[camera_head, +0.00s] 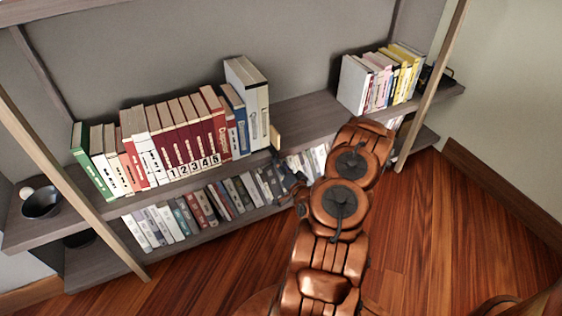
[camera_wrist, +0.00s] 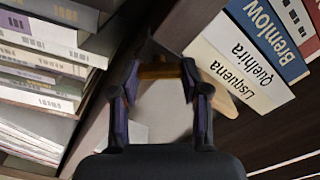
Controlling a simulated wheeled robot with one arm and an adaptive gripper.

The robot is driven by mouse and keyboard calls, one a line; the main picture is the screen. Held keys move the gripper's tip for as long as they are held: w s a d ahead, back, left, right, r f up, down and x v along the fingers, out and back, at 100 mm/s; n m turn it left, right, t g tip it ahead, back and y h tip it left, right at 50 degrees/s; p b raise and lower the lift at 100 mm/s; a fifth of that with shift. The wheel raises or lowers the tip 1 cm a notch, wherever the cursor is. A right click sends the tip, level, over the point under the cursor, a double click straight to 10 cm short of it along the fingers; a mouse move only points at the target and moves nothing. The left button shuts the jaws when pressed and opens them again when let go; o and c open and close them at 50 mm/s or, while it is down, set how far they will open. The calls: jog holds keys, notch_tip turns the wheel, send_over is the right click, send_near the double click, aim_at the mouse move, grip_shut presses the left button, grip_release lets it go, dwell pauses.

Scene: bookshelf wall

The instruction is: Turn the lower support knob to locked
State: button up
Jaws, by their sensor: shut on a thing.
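In the wrist view, my gripper (camera_wrist: 160,76) has its two dark fingers on either side of a small gold-brown bar (camera_wrist: 160,71). The bar looks like the lower support knob, and the fingers are shut on it at the shelf's edge. No locked or unlocked mark can be read on it. In the head view, my gripper (camera_head: 284,174) is at the front edge of the middle shelf (camera_head: 299,116), just below a pale wooden piece (camera_head: 276,137). The knob itself is hidden there behind the gripper and arm.
A row of upright books (camera_head: 180,140) stands on the middle shelf left of my gripper. More books (camera_head: 205,207) fill the lower shelf. Another group (camera_head: 380,78) is at the right. A slanted wooden post (camera_head: 432,85) and a dark bowl (camera_head: 41,203) flank the shelves.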

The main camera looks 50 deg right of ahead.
jog(key=shift+f+m+p, duration=0.15)
jog(key=shift+m+p, duration=0.4)
jog(key=shift+m, duration=3.15)
jog(key=o, duration=1.1)
jog(key=shift+o, duration=0.2)
jog(key=v, duration=1.2)
